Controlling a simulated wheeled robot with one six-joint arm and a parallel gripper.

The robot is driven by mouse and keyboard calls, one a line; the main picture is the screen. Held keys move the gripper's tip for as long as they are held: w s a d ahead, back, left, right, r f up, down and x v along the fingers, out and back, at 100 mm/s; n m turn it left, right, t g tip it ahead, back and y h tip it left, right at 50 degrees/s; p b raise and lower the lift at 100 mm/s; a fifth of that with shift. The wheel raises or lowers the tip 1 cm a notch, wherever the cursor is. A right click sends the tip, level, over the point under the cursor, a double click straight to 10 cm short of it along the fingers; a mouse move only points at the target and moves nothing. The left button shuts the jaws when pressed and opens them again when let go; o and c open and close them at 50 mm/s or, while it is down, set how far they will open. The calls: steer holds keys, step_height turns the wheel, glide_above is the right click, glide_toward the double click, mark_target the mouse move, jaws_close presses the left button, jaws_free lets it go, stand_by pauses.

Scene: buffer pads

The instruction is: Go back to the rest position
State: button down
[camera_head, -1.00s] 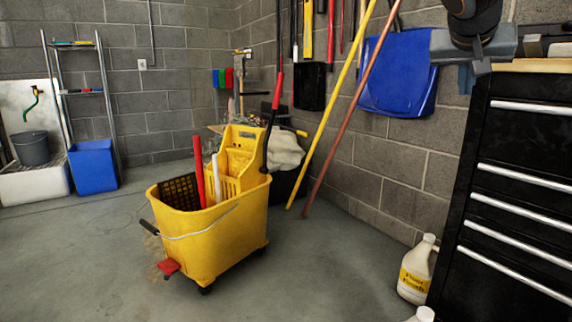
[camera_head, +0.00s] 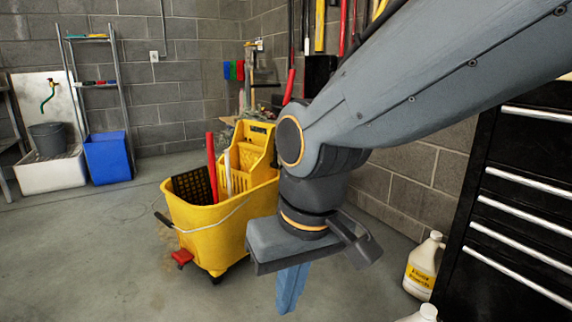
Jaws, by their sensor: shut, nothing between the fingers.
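My gripper (camera_head: 290,290) hangs in the middle of the head view and points down. Its blue-grey fingers are together with nothing between them. My grey arm reaches in from the upper right to the wrist. The gripper is in front of the right side of the yellow mop bucket (camera_head: 207,232) in the picture and hides part of it. No buffer pad can be made out in this view.
The yellow bucket stands on the bare floor. A black drawer cabinet (camera_head: 515,225) is at the right, with a white jug (camera_head: 422,268) beside it. A blue bin (camera_head: 107,157) and a metal shelf (camera_head: 96,83) stand at the back left. The left floor is clear.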

steer(key=s+a+f+n+g, duration=0.1)
steer(key=s+a+f, duration=0.1)
steer(key=s, duration=0.4)
steer(key=d+r+m+p, duration=0.3)
steer(key=d+r+p, duration=0.7)
steer(key=r+p, duration=0.4)
steer(key=d+r+m+h+p, duration=0.1)
steer(key=d+r+m+p, duration=0.2)
steer(key=d+r+p, duration=0.8)
step_height(320, 180, up, 4)
steer(key=p, duration=1.3)
steer(key=shift+s+f+h, duration=0.15)
steer(key=shift+s+h, duration=0.15)
steer(key=shift+d, duration=0.1)
